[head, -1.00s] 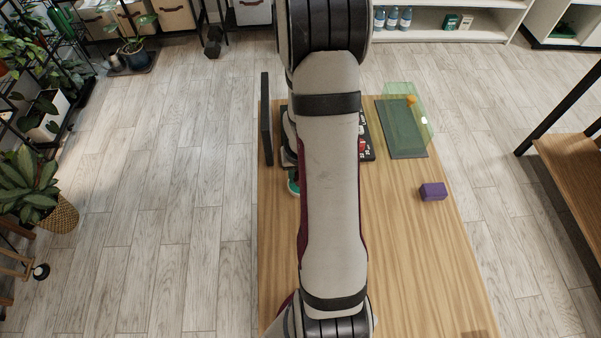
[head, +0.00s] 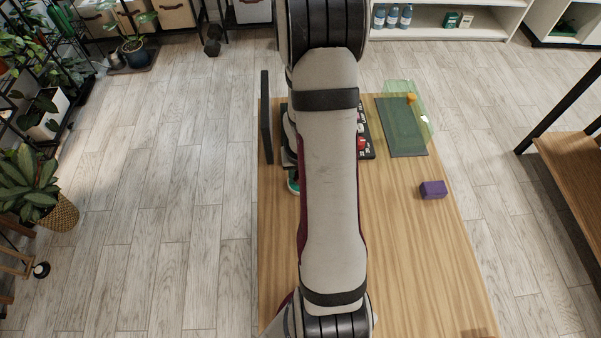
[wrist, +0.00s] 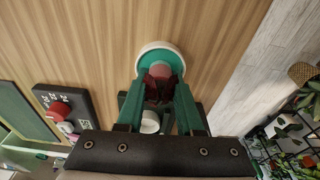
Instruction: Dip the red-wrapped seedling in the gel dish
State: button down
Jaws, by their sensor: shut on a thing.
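In the wrist view, my gripper (wrist: 159,90) is shut on the red-wrapped seedling (wrist: 160,73). The seedling's rounded pinkish-red end and darker red part show between the green fingertips. Beyond them is the gel dish (wrist: 143,57), round with a pale rim and green inside. The red end overlaps the dish in this view; I cannot tell whether it touches the gel or hangs above it. In the head view my arm hides the gripper and seedling, and only a green sliver of the dish (head: 293,187) shows at the arm's left edge.
A black labelled board (wrist: 63,98) carries red and white pieces; it lies partly under my arm. A dark upright panel (head: 265,118) stands at the table's left edge. A dark green mat (head: 405,140) with a clear green screen and a purple block (head: 433,190) are right. The right-front table is clear.

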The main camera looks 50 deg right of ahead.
jog(key=shift+r, duration=3)
jog(key=w+a+r+n, duration=0.4)
jog(key=w+a+r, duration=0.5)
jog(key=r, duration=0.1)
jog(key=w+a+r+n+y, duration=0.1)
jog(key=a+r+n, duration=0.3)
jog(key=a+r, duration=0.7)
jog(key=a, duration=0.3)
jog(key=shift+n, duration=0.3)
